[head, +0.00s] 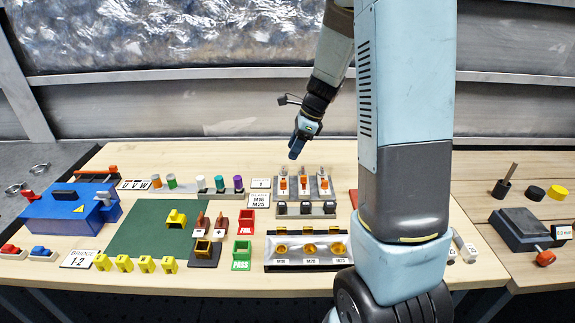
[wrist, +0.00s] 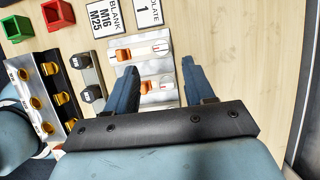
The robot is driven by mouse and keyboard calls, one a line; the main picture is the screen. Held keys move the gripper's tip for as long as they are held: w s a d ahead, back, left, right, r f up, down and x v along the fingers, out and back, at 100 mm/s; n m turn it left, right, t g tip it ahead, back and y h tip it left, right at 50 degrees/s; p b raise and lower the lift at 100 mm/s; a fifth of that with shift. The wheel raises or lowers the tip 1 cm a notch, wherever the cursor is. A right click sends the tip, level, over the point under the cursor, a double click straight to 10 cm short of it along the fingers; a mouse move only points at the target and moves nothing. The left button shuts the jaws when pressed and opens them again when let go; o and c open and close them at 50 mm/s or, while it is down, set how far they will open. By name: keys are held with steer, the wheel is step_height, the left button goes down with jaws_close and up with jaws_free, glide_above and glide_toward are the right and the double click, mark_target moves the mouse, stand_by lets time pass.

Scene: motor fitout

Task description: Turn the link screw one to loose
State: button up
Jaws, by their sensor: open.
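A grey block (head: 313,197) near the back of the table carries three white plates, each with an orange link screw: left (head: 283,185), middle (head: 303,184) and right (head: 323,184). Their numbers are too small to read, so I cannot tell which is one. In the wrist view one orange screw (wrist: 123,55) lies up and left of my fingers, and another (wrist: 148,87) shows between them. The remaining one is hidden there. My gripper (head: 294,153) is open and empty, pointing down above and behind the block; it also shows in the wrist view (wrist: 158,68).
A sign reading 1 (head: 261,183) stands left of the block, with an M16/M25 sign (head: 259,201) below. Dark pieces (head: 306,209) on a grey rack and a tray of yellow parts (head: 308,252) lie in front. The blue box (head: 70,207) is far left.

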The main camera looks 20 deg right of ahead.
mark_target(284, 168)
steer(key=x, duration=0.7)
steer(key=shift+f, duration=0.25)
steer(key=shift+c, duration=0.3)
